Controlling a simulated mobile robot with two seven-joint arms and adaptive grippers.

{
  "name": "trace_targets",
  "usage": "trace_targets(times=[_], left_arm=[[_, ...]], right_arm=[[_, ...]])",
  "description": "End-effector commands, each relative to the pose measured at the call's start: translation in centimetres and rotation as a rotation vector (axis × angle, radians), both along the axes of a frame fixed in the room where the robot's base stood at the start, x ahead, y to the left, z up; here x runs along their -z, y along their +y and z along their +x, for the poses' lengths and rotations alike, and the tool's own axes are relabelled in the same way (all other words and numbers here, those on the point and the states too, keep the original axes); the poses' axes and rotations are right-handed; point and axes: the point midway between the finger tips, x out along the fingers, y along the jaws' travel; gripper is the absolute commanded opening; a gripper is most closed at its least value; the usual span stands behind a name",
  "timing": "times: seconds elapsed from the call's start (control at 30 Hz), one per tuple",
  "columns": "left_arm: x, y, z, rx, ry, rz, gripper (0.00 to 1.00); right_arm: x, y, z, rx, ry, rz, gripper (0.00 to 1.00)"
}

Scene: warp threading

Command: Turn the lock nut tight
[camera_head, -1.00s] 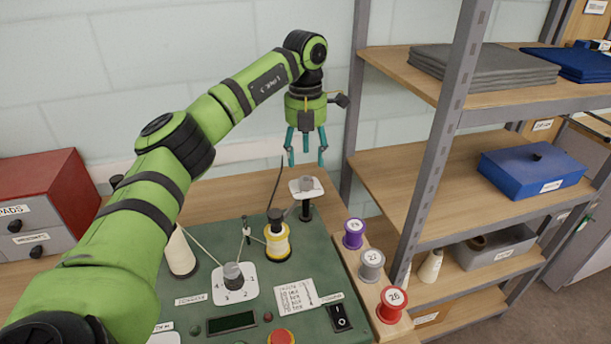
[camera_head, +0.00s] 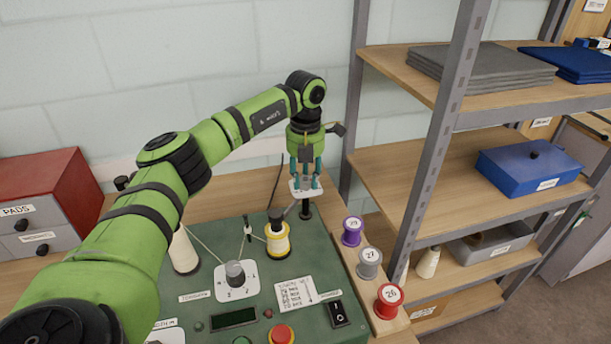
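My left gripper (camera_head: 305,180) points straight down at the back of the green panel (camera_head: 205,287). Its teal fingers are around a small grey knob (camera_head: 306,185) on a white plate, which stands on a short black post. This knob looks like the lock nut, though no label on it can be read. The fingers stand close against its sides and appear shut on it. They hide part of the knob and plate. My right gripper is not in view.
A yellow spool (camera_head: 277,240), a white cone (camera_head: 183,252) and a dial (camera_head: 235,273) stand nearby on the panel. Purple (camera_head: 352,232), grey (camera_head: 369,262) and red (camera_head: 389,300) spools line its right edge. A metal shelf post (camera_head: 437,130) rises to the right of my gripper.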

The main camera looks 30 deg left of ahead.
Motion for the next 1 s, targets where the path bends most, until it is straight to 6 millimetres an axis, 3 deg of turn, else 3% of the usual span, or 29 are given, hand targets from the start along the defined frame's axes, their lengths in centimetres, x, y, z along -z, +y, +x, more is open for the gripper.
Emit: trace_targets(times=[0.47, 1.0], left_arm=[[0.08, 0.06, -0.06, 0.063, 0.004, 0.002, 0.01], [0.14, 0.02, -0.06, 0.509, 0.005, 0.001, 0.01]], right_arm=[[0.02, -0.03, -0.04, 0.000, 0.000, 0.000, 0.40], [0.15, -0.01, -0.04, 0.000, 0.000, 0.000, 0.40]])
